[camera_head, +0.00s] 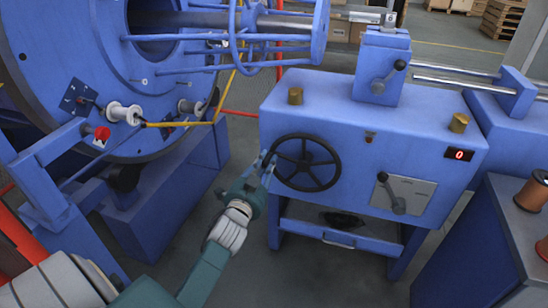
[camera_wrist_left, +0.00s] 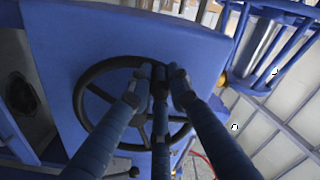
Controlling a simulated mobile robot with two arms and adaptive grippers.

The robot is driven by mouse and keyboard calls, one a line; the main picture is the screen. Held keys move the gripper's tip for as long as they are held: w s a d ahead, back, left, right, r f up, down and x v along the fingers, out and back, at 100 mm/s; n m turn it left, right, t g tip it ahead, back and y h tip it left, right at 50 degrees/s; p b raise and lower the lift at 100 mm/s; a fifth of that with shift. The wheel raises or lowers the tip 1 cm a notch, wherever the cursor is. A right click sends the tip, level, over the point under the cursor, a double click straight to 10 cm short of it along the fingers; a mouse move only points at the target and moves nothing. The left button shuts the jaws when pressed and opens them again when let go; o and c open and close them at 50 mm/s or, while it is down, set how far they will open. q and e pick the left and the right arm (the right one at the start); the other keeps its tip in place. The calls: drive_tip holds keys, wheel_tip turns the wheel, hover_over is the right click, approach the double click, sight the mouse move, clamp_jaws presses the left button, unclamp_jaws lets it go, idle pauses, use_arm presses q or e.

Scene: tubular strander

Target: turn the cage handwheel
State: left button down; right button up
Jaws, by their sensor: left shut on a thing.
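The cage handwheel (camera_head: 306,163) is a dark spoked wheel on the front of a blue machine box. It also shows in the left wrist view (camera_wrist_left: 97,69), partly hidden behind my fingers. My left gripper (camera_head: 268,163) is at the left side of the wheel's rim in the head view. In the left wrist view my left gripper (camera_wrist_left: 160,75) has its blue fingers closed around the rim. My right gripper is not in view.
The blue box (camera_head: 350,100) has a lever (camera_head: 391,193) on a grey plate and a red display (camera_head: 459,155) reading 0. A large blue cage drum (camera_head: 60,45) with white spools (camera_head: 124,113) stands at the left. A grey-topped blue cabinet (camera_head: 520,218) stands at the right.

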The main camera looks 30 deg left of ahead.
use_arm(q)
wheel_tip(320, 180, down, 10)
drive_tip(key=d+f+n+p, duration=0.1)
drive_tip(key=d+n, duration=0.1)
drive_tip(key=n, duration=0.9)
drive_tip(key=w+d+f+n, duration=0.2)
drive_tip(key=d+n, duration=0.6)
drive_tip(key=n, duration=0.1)
drive_tip(key=shift+w+f, duration=0.35)
drive_tip(key=shift+f, duration=0.05)
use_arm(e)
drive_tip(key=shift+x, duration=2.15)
use_arm(q)
drive_tip(key=shift+d, duration=0.1)
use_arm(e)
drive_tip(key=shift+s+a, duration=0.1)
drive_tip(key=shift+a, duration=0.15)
use_arm(q)
drive_tip(key=c, duration=1.6)
unclamp_jaws()
drive_tip(key=shift+w+r, duration=0.1)
drive_tip(key=shift+r, duration=0.05)
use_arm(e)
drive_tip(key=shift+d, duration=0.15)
